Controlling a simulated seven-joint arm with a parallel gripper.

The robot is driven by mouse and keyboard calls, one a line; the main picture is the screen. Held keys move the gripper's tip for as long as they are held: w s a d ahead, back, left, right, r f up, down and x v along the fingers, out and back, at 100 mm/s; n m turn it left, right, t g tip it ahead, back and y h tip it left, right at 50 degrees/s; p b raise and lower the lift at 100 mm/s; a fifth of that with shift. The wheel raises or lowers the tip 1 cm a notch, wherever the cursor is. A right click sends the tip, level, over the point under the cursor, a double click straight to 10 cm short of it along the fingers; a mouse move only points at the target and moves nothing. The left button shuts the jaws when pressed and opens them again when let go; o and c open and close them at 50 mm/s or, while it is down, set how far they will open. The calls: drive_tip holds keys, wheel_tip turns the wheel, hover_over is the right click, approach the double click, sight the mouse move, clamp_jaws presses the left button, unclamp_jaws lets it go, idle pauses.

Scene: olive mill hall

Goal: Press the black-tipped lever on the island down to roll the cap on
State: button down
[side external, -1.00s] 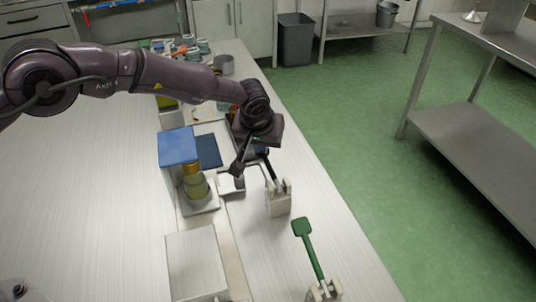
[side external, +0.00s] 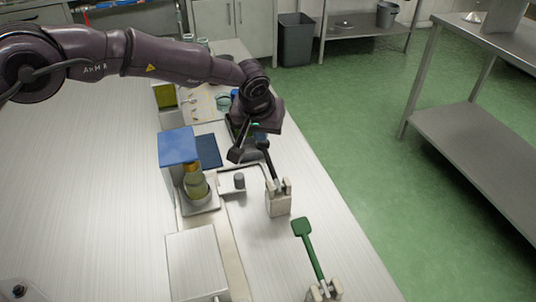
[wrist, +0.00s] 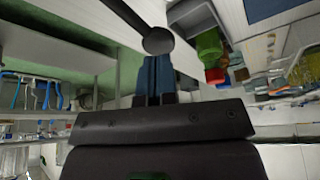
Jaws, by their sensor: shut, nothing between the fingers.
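The black-tipped lever (side external: 262,146) rises from a pale bracket (side external: 278,203) on the bench, its tip up and leaning away from the side camera. My gripper (side external: 259,134) is close above that tip in the side view, its fingers mostly hidden. In the wrist view my gripper (wrist: 155,62) is shut and empty, its blue fingers just beside the round black tip (wrist: 158,40); I cannot tell whether they touch. Left of the lever, a jar (side external: 196,186) with a gold-brown top stands on a pale base under the blue-topped housing (side external: 178,147).
A green paddle lever (side external: 303,230) stands on its own bracket nearer the camera. A small grey cylinder (side external: 239,181) sits on a tray between jar and black lever. A pale box (side external: 196,262) is at front. The bench on the left is bare.

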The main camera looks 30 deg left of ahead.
drive_tip(key=shift+r, duration=0.1)
idle(0.3)
drive_tip(key=shift+r, duration=2.4)
